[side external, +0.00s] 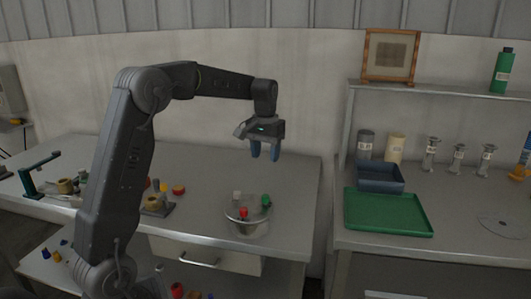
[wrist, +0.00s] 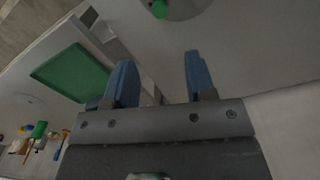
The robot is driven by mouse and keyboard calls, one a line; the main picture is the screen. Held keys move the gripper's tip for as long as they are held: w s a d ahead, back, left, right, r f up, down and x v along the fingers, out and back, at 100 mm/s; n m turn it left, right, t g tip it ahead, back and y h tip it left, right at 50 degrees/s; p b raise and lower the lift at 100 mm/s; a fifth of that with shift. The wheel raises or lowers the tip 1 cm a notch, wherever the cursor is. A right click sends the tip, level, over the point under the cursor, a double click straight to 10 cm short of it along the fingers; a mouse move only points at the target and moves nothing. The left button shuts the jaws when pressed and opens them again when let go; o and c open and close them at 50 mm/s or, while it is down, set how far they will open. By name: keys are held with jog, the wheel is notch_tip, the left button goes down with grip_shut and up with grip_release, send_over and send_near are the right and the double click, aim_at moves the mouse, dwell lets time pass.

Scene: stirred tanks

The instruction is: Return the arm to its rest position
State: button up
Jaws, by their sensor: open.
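My gripper (side external: 265,150) hangs from my raised arm, pointing down, above the back of the left bench (side external: 290,185). Its two blue fingers are apart with nothing between them. They also show apart in the wrist view (wrist: 158,85). A clear round tank (side external: 246,218) stands on the bench, below and a little left of the gripper in the side view. Its lid carries a white, a green and a red cap. Part of the tank, with the green cap (wrist: 160,9), shows at the top of the wrist view.
A green tray (side external: 388,213) and a dark blue bin (side external: 380,179) sit on the right bench, across a gap. Bottles and several small stands line its back, under a shelf (side external: 440,91). Small parts and a teal stand (side external: 38,172) occupy the left bench's left side.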

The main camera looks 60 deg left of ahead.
jog(key=s+d+r+m+t, duration=0.25)
jog(key=s+d+r, duration=0.25)
jog(key=s+d, duration=0.55)
jog(key=s+d+f+m+t, duration=0.3)
jog(key=s+d, duration=0.7)
jog(key=s, duration=0.3)
jog(key=shift+d+f, duration=0.35)
jog(key=shift+f, duration=0.05)
jog(key=shift+m, duration=0.25)
